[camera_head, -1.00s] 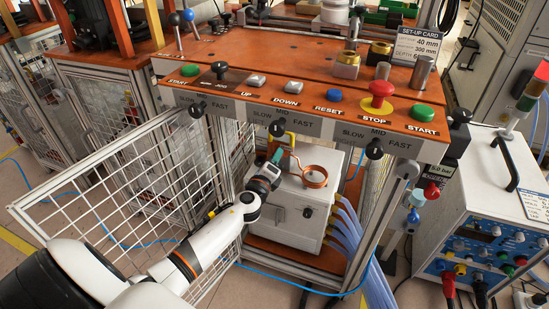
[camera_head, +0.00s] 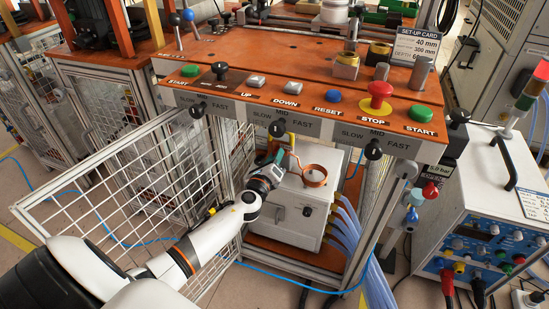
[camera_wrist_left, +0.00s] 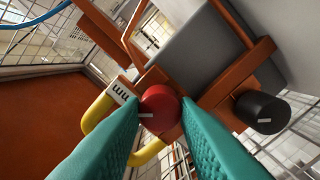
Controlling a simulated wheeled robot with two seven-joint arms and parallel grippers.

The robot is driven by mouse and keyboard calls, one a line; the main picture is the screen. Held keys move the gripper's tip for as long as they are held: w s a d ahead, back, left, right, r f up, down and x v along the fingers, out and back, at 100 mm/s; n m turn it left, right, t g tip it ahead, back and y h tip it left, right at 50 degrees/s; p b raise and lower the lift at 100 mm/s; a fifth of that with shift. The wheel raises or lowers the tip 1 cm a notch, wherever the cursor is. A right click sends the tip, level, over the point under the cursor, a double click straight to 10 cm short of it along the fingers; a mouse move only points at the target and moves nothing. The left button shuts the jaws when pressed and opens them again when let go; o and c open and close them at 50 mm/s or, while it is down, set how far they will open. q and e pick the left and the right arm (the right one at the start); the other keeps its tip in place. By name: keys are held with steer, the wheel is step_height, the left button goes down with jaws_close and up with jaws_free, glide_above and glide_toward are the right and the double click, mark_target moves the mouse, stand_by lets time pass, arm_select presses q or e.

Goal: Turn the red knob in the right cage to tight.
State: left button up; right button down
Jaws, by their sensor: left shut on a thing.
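The red knob (camera_wrist_left: 160,108) is round with a white mark on its face. In the left wrist view it sits between the two teal fingers of my left gripper (camera_wrist_left: 158,118), which is shut on it. In the head view my left gripper (camera_head: 276,160) reaches through the open cage under the orange panel, beside the white heater box (camera_head: 299,205) and its copper coil (camera_head: 314,175). The knob is hidden there. A yellow loop (camera_wrist_left: 97,117) and a label with "mm" (camera_wrist_left: 121,92) are close to the knob. My right gripper is not in view.
A black knob (camera_wrist_left: 262,112) sits to the right of the red one. The open mesh door (camera_head: 130,190) stands left of my arm. The orange button panel (camera_head: 300,112) with black levers hangs above. Blue hoses (camera_head: 345,225) run right of the box.

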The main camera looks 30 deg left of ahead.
arm_select(q)
steer(key=o, duration=1)
steer(key=shift+c, duration=0.2)
steer(key=v, duration=1.2)
steer(key=shift+p, duration=0.4)
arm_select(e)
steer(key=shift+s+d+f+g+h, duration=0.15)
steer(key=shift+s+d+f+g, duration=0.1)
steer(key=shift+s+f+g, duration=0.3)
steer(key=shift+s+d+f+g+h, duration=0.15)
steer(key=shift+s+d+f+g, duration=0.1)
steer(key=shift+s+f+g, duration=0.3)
arm_select(q)
steer(key=shift+s+f, duration=0.1)
